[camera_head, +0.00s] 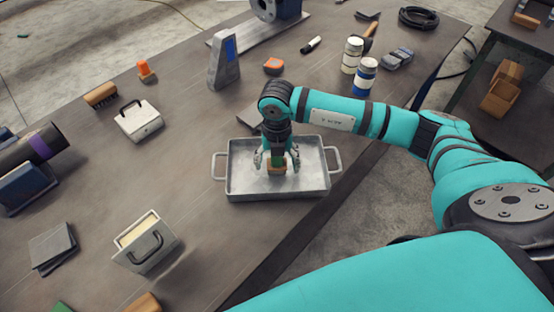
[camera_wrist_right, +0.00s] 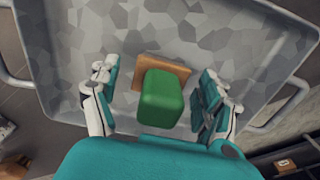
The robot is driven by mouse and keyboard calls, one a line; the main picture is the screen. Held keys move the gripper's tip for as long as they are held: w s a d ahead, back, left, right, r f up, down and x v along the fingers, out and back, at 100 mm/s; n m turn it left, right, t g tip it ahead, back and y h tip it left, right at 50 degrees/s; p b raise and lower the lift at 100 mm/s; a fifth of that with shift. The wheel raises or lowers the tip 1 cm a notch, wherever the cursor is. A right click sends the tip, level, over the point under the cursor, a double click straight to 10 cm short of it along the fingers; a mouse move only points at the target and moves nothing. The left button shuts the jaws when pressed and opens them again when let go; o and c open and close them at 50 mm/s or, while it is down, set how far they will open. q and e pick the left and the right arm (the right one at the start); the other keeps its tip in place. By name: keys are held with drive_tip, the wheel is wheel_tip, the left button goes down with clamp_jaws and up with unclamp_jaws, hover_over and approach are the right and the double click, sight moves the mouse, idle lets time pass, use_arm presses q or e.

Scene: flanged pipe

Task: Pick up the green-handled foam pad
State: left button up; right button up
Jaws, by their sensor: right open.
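The green-handled foam pad (camera_wrist_right: 160,97) lies in the grey metal tray (camera_wrist_right: 215,25), its green handle up and its tan pad underneath. In the head view the pad (camera_head: 277,168) is partly hidden by my right gripper (camera_head: 277,160), which points down over the tray (camera_head: 307,188). In the wrist view my right gripper (camera_wrist_right: 160,100) is open, with one finger on each side of the green handle. Gaps show between the handle and both fingers. My left gripper is not in view.
The tray has a handle at each end. A box with a dark handle (camera_head: 146,243) stands to its left. A grey block with a blue face (camera_head: 224,60) and an orange block (camera_head: 273,66) are behind. Two cans (camera_head: 363,77) stand at the back right. Bare tabletop lies left of the tray.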

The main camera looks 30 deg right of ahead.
sight(276, 158)
drive_tip(key=c, duration=1.3)
drive_tip(key=shift+r, duration=0.15)
drive_tip(key=shift+r+b, duration=0.3)
drive_tip(key=shift+s+a+r+b, duration=0.25)
drive_tip(key=shift+r+b, duration=0.1)
drive_tip(key=shift+r, duration=0.3)
drive_tip(key=shift+s+a+r+b, duration=0.1)
drive_tip(key=shift+s+r+b, duration=0.1)
drive_tip(key=shift+r+b, duration=0.3)
drive_tip(key=s+a+b, duration=0.1)
drive_tip(key=s+a, duration=0.1)
drive_tip(key=s, duration=0.2)
drive_tip(key=s+a+r+b, duration=0.1)
drive_tip(key=s+a, duration=0.2)
drive_tip(key=s, duration=0.1)
drive_tip(key=s+a+b, duration=0.1)
drive_tip(key=s+a, duration=0.1)
drive_tip(key=s, duration=0.2)
drive_tip(key=shift+s+a+r, duration=0.35)
drive_tip(key=shift+a+r, duration=0.05)
